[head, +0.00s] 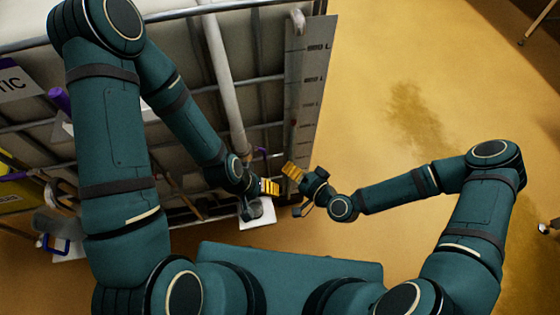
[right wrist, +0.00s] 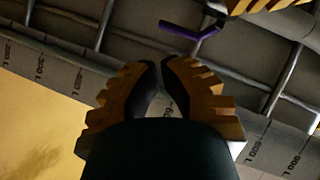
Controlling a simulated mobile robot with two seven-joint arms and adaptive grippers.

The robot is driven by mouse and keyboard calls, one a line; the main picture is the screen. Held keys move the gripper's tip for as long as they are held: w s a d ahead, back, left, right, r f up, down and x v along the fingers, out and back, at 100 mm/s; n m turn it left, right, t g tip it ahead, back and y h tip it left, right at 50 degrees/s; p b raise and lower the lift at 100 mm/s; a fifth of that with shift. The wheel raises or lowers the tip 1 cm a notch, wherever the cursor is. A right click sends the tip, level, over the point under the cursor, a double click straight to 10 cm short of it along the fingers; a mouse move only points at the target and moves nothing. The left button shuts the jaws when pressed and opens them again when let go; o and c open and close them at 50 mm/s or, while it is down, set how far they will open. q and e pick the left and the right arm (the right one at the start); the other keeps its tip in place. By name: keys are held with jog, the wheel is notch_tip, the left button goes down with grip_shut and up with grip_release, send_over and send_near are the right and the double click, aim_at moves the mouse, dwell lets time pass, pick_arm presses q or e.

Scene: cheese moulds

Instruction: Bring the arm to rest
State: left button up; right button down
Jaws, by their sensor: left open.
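My left gripper (head: 270,187), dark with yellow ribbed fingers, is open beside the caged tank, and I see nothing held in it. My right gripper (head: 289,169) is just above and to the right of it in the head view, in front of the tank's grey scale strip. In the right wrist view the fingertips (right wrist: 160,62) of my right gripper come together, with nothing visible between them. A yellow ribbed piece at the top right of that view looks like my left gripper (right wrist: 262,4). The two grippers are close together; I cannot tell the exact gap.
The caged tank (head: 265,60) with its scale strip (head: 306,85) and a pale upright pipe (head: 220,65) fills the upper left. A white block (head: 257,214) is below my left gripper. A purple bar (right wrist: 192,32) shows by the cage. Yellow floor (head: 395,60) at right is mostly clear.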

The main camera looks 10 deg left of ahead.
jog(key=shift+v, duration=2.3)
jog(key=s+d+f+n+g+h, duration=0.1)
jog(key=s+d+g+h, duration=0.4)
jog(key=d+g+h, duration=0.2)
jog(key=shift+s+d+n+g+h, duration=0.3)
jog(key=shift+d+g, duration=0.1)
jog(key=shift+d, duration=0.4)
jog(key=shift+w, duration=0.1)
